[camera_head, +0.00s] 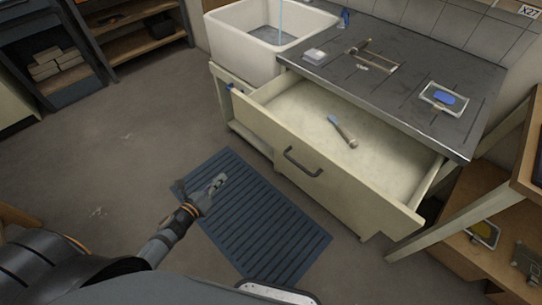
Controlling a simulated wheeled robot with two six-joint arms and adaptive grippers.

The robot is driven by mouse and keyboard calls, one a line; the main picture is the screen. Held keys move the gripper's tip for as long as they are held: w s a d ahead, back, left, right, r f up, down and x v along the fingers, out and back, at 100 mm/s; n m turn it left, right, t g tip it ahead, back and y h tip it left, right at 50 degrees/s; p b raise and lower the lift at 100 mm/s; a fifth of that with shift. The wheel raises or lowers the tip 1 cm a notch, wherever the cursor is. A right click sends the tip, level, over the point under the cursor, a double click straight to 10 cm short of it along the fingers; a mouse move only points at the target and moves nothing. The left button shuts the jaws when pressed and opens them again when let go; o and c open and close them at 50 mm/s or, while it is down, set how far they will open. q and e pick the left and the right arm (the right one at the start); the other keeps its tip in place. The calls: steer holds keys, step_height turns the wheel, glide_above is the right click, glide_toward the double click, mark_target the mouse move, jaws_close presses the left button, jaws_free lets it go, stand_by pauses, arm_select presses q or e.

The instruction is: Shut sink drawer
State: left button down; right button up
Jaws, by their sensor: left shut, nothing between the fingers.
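The sink drawer (330,178) is cream, with a dark bar handle (302,162) on its front. It stands pulled out from under the dark grey worktop (400,60). A brush with a blue end (342,132) lies inside the drawer. My left gripper (217,183) is shut and empty over the blue slatted mat, to the left of the drawer front and apart from the handle. My right gripper is not in this view.
A white sink (242,58) stands left of the worktop, which bears small tools and a tray with a blue item (444,98). The blue mat (262,225) lies before the drawer. Wooden shelves (470,200) stand at the right. Open floor (110,140) lies left.

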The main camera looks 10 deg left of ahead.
arm_select(q)
steer(key=d+r+m+h+b, duration=0.2)
steer(key=d+r+m+h, duration=0.3)
steer(key=d+r+m, duration=0.45)
steer(key=m+p, duration=0.2)
steer(key=p, duration=0.3)
glide_toward(277, 139)
steer(key=shift+n+t, duration=0.25)
steer(key=shift+t, duration=0.05)
steer(key=x, duration=0.5)
steer(key=shift+w+d+f, duration=0.1)
steer(key=shift+w+f, duration=0.15)
steer(key=shift+f, duration=0.05)
steer(key=shift+w+d+f+h, duration=0.1)
steer(key=shift+w+d+h, duration=0.25)
steer(key=shift+w, duration=0.2)
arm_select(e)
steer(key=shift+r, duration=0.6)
